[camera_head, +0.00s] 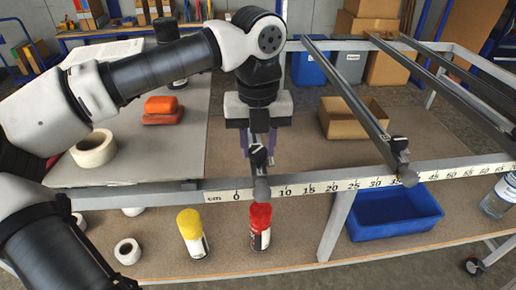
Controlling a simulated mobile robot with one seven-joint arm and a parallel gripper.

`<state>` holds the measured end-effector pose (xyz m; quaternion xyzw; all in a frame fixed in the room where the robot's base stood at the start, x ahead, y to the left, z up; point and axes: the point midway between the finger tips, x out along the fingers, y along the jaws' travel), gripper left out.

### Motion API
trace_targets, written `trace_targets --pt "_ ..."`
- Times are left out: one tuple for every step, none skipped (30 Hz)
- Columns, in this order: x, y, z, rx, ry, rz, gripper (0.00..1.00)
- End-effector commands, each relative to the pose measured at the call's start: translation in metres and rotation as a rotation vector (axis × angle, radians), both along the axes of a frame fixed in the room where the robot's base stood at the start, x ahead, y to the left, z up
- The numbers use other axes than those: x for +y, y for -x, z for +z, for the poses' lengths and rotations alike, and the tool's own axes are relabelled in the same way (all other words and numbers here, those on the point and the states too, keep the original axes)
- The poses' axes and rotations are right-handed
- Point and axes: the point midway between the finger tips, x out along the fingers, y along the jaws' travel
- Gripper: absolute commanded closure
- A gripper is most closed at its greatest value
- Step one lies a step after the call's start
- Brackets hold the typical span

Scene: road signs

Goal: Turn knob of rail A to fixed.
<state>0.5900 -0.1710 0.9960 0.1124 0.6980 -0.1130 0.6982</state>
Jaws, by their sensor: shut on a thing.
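A scale bar marked in cm (320,187) runs along the front of the metal frame. A dark rail end (261,189) crosses it near the 5 mark, with a black knob (258,157) on top. I cannot read a letter on this rail. My gripper (259,145) points down over that knob, its two fingers on either side, shut on it. The fingers hide part of the knob, so its setting cannot be read. A second rail (348,95) runs from the back to near the 37 mark and has its own black knob (399,144).
A grey board (140,168) on the left bears orange blocks (162,108) and a tape roll (94,148). Below the scale bar stand a yellow can (192,234), a red can (260,226) and a blue bin (396,213). A cardboard box (352,119) sits behind the second rail.

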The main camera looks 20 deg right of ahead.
Motion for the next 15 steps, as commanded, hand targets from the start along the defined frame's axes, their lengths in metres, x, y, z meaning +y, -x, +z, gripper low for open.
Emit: trace_targets --pt "0.0001 -0.0001 -0.0019 0.0 -0.001 -0.042 0.89" --pt "0.0001 -0.0001 -0.0018 0.0 -0.001 -0.071 0.89" --pt "0.0 -0.0001 -0.0017 0.0 -0.001 -0.109 0.89" --pt "0.0 0.0 -0.0017 0.0 -0.001 -0.137 0.89" --pt "0.0 0.0 -0.0016 0.0 -0.001 -0.166 0.89" --pt "-0.0001 0.0 -0.0016 0.0 -0.001 -0.205 0.89" --pt "-0.0001 0.0 -0.0016 -0.001 -0.001 -0.233 0.89" --pt "-0.0001 0.0 -0.0015 -0.001 -0.001 -0.261 0.89" --pt "-0.0001 0.0 -0.0015 -0.001 -0.001 -0.299 0.89" --pt "-0.0001 0.0 -0.0014 -0.001 -0.001 -0.326 0.89" --pt "-0.0001 0.0 -0.0013 -0.001 -0.001 -0.354 0.89" --pt "-0.0001 0.0001 -0.0012 0.0 -0.001 -0.389 0.89" --pt "-0.0001 0.0001 -0.0011 0.0 -0.001 -0.415 0.89" --pt "-0.0001 0.0001 -0.001 0.0 -0.001 -0.441 0.89" --pt "0.0 0.0001 -0.0009 0.0 -0.001 -0.474 0.89"
